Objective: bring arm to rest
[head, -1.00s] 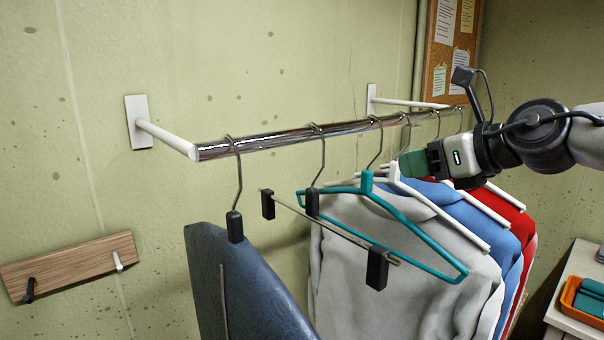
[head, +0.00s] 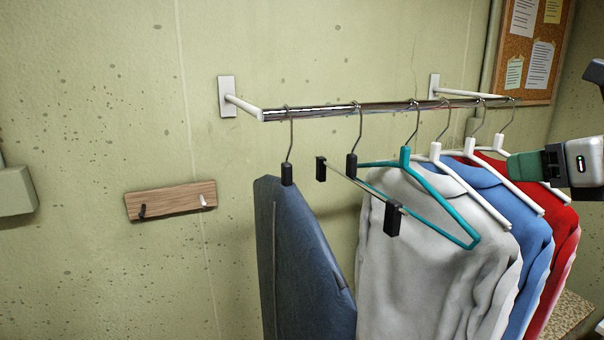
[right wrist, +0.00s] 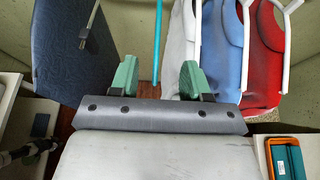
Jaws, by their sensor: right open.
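My right gripper (head: 528,166) is at the right edge of the head view, in front of the red garment (head: 566,225) at the right end of the rail. In the right wrist view its two green fingers (right wrist: 158,78) stand wide apart with nothing between them. A teal hanger bar passes beyond the gap, apart from the fingers. A dark arm part with a green tip (right wrist: 38,147), apparently my left gripper, shows small at the lower left of that view; its jaws cannot be made out.
A chrome rail (head: 330,110) carries a dark blue garment (head: 300,270), an empty clip hanger, a teal hanger (head: 440,208), and grey, blue and red tops. A wooden hook board (head: 172,201) is on the wall. An orange tray (right wrist: 270,155) is at the wrist view's lower right.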

